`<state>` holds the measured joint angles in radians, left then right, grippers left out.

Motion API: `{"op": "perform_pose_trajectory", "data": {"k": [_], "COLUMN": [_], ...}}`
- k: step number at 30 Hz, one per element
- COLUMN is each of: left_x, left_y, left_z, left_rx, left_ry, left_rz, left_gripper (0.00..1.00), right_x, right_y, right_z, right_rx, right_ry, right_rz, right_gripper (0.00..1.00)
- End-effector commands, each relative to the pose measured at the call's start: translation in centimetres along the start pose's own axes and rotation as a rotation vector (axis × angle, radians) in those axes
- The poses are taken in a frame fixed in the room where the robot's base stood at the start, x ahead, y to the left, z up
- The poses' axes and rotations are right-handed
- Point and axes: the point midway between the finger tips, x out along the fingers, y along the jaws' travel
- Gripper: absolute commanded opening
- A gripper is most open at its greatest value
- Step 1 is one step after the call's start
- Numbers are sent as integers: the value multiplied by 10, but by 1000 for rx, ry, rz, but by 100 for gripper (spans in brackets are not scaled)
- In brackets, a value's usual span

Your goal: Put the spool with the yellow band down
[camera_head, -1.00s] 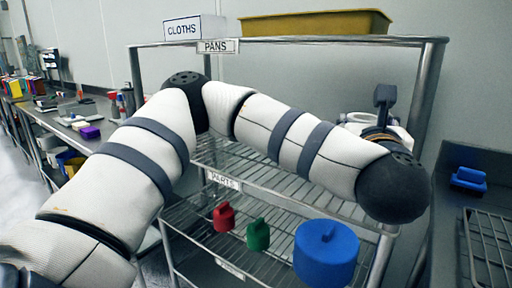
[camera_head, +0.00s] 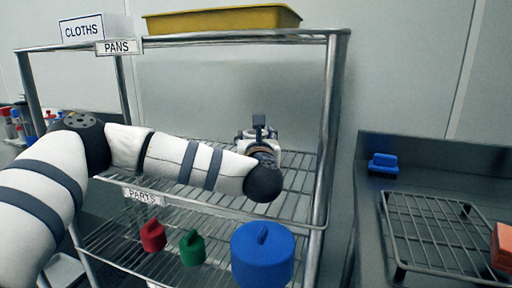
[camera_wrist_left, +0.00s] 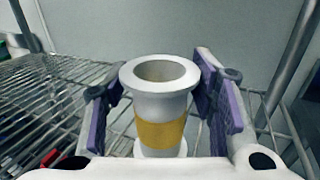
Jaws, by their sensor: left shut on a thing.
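The white spool with the yellow band (camera_wrist_left: 159,134) stands upright in the left wrist view, its hollow flanged top toward the camera. My left gripper (camera_wrist_left: 160,105) has its purple-padded fingers on both sides of the spool and is shut on it. In the head view my left gripper (camera_head: 258,135) is at the far end of my arm, over the middle wire shelf (camera_head: 215,160) of the rack. The spool is hidden there. I cannot tell whether its base touches the shelf. My right gripper is in neither view.
Red (camera_head: 152,236), green (camera_head: 192,247) and blue (camera_head: 262,258) lidded things stand on the lower shelf. A yellow pan (camera_head: 222,20) and the CLOTHS box (camera_head: 82,28) are on top. A rack post (camera_head: 328,130) bounds the right side. The middle shelf around my gripper looks clear.

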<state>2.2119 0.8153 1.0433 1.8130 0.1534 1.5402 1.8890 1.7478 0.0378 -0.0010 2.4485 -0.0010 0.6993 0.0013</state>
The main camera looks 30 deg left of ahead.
Motion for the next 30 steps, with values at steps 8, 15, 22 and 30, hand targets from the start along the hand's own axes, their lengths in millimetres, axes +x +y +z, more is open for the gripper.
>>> {"op": "perform_pose_trajectory", "data": {"k": [8,15,22,30], "left_x": [-1,-1,-2,-15], "left_y": [-1,-1,-1,-2], "left_z": [-20,-25,-25,-20], "left_rx": [-1,1,1,0], "left_ry": [-1,2,2,2], "left_rz": [-2,-2,-2,-6], "left_gripper": [16,60,71,71], "right_x": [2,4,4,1], "right_y": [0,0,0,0], "right_z": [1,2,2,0], "right_rx": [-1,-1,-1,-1], "right_ry": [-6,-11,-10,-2], "right_rz": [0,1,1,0], "right_gripper": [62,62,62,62]}}
